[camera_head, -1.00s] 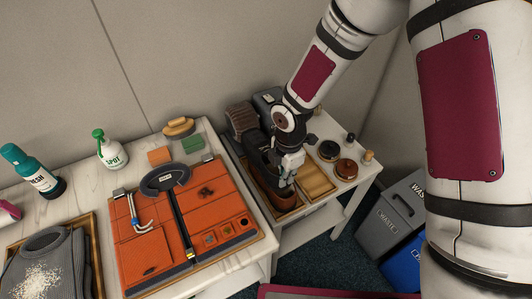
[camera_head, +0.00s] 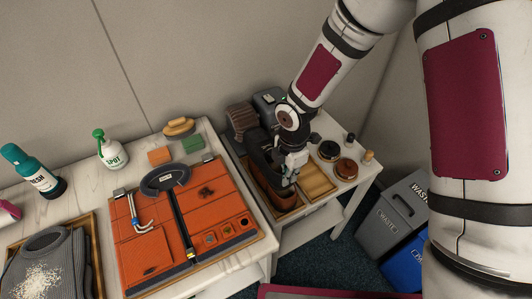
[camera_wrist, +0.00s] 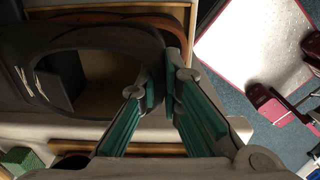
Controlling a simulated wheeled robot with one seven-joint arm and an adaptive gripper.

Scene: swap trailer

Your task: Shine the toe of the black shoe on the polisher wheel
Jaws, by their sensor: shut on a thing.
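The black shoe (camera_head: 258,152) is in the head view on the right-hand table, partly hidden by my arm. My gripper (camera_head: 289,178) is at its near end. In the wrist view the shoe (camera_wrist: 100,42) shows its open collar and pale laces, and my gripper (camera_wrist: 160,88) is shut on the rim at the collar's end. The polisher, with a brown ribbed wheel (camera_head: 240,117) and a grey housing (camera_head: 267,101), stands behind the shoe. The shoe's toe is hard to make out, so I cannot tell whether it touches the wheel.
A brown shoe (camera_head: 268,188) lies below the black one in a wooden tray (camera_head: 290,215). Polish tins (camera_head: 329,151) stand to the right. Waste bins (camera_head: 390,215) stand on the floor at right.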

